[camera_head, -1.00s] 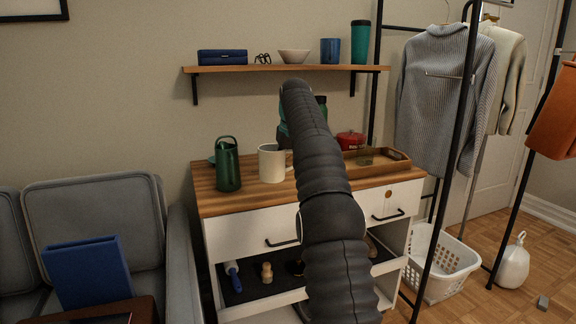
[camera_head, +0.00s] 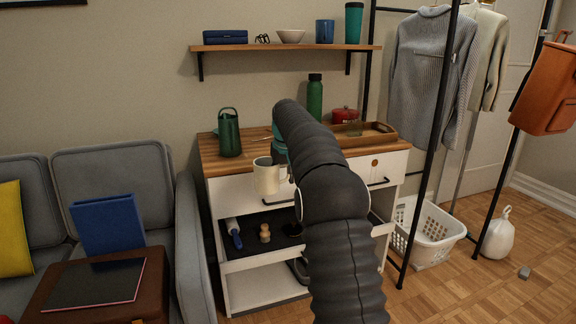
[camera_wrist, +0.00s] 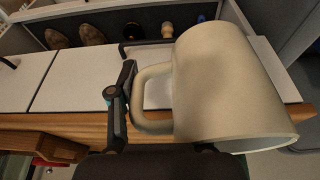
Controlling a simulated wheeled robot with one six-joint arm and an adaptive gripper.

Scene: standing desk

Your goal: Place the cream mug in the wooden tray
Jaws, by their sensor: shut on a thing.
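The cream mug (camera_head: 266,177) is in my gripper (camera_head: 284,156), in front of the white cabinet's drawer front in the head view. In the wrist view, the mug (camera_wrist: 225,85) fills the right side, and my gripper (camera_wrist: 124,98) is shut on its handle. The wooden tray (camera_head: 386,132) lies at the right end of the wooden cabinet top, to the right of the mug. My arm hides part of the cabinet top and most of the gripper in the head view.
A green watering can (camera_head: 229,134) stands left on the cabinet top (camera_head: 210,158). A green bottle (camera_head: 314,97) and a red pot (camera_head: 344,115) stand near the tray. A shelf (camera_head: 290,47) is above. A clothes rack (camera_head: 436,130) stands at right.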

